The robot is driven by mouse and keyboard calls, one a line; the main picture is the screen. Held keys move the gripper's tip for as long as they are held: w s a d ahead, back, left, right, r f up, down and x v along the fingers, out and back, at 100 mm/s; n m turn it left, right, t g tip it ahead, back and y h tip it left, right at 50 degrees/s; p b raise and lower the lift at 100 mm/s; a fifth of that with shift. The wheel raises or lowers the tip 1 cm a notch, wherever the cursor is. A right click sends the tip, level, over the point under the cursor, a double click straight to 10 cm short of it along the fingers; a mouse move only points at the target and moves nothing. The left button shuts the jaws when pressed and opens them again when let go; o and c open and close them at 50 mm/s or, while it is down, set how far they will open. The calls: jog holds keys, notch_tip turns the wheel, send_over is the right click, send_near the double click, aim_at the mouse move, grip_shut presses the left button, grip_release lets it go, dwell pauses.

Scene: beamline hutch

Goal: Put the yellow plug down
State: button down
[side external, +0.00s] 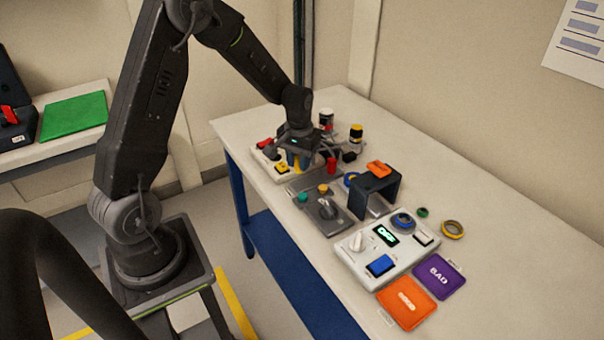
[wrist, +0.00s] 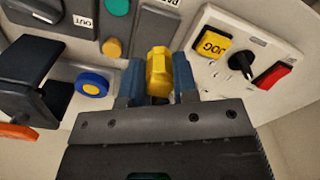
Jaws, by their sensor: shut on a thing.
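The yellow plug (wrist: 159,66) is between the two blue fingers of my gripper (wrist: 158,78) in the wrist view. My gripper is shut on it. In the side view my gripper (side external: 297,160) points down over the far part of the bench, between the white JOG box and the grey panel. A little yellow shows low between the fingers there. I cannot tell whether the plug's lower end touches the bench, since the fingers and the arm hide most of it.
The white box (wrist: 225,72) has a JOG button, black knob and red switch. The grey panel (side external: 336,222) has teal and orange buttons. A black bracket (side external: 375,188), a blue tape roll (wrist: 92,84) and bottles (side external: 326,120) stand close. Bare bench (side external: 500,275) lies at right.

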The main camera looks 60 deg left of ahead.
aim_at(302, 184)
jog(key=shift+w+d+f, duration=0.25)
jog(key=shift+d+f, duration=0.05)
jog(key=shift+f, duration=1.9)
jog(key=shift+f, duration=0.2)
jog(key=c, duration=1.2)
grip_release()
jog(key=shift+o, duration=0.2)
